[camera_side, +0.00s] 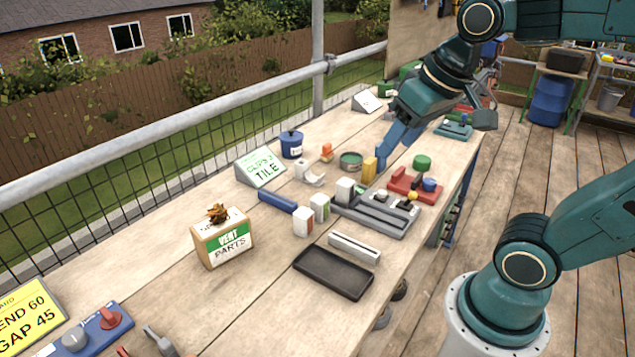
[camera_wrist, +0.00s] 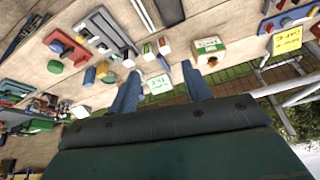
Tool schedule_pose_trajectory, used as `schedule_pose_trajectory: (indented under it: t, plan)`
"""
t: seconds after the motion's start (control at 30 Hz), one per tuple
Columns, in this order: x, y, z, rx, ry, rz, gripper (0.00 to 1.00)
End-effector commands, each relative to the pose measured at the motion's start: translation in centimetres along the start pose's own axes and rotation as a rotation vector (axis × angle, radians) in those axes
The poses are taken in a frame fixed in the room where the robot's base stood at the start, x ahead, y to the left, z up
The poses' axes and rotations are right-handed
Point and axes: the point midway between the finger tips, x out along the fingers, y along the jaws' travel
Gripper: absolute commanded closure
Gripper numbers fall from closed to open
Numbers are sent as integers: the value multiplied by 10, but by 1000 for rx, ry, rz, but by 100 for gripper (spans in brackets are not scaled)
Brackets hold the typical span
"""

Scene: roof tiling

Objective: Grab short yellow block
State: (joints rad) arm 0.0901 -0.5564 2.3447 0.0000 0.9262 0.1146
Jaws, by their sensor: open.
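A yellow block (camera_side: 369,170) stands upright on the workbench, between a green-rimmed round tin (camera_side: 351,160) and a red fixture. In the wrist view a yellow piece (camera_wrist: 90,76), which looks like the same block, lies to the left of my left finger, outside the jaws. My gripper (camera_side: 383,165) comes down from the upper right in the side view, its blue finger close to the right of the block. I cannot tell whether they touch. In the wrist view both fingers of my gripper (camera_wrist: 160,69) are apart, with no block held between them.
A red fixture (camera_side: 402,180) with coloured knobs and a grey tray (camera_side: 375,217) lie near the block. A blue pot (camera_side: 291,145), an orange piece (camera_side: 327,152), a vent parts box (camera_side: 222,240) and a black tray (camera_side: 333,273) stand around.

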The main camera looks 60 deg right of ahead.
Motion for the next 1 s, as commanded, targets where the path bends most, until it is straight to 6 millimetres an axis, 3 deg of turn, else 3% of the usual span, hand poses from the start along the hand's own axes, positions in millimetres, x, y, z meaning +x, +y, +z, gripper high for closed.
schedule_pose_trajectory:
  t: [0.47, 0.7, 1.0]
  plan:
    - [35, 46, -98, 379, -108, 89, 52]
    - [66, 83, -138, 568, -155, 134, 52]
    - [115, 141, -174, 808, -211, 192, 52]
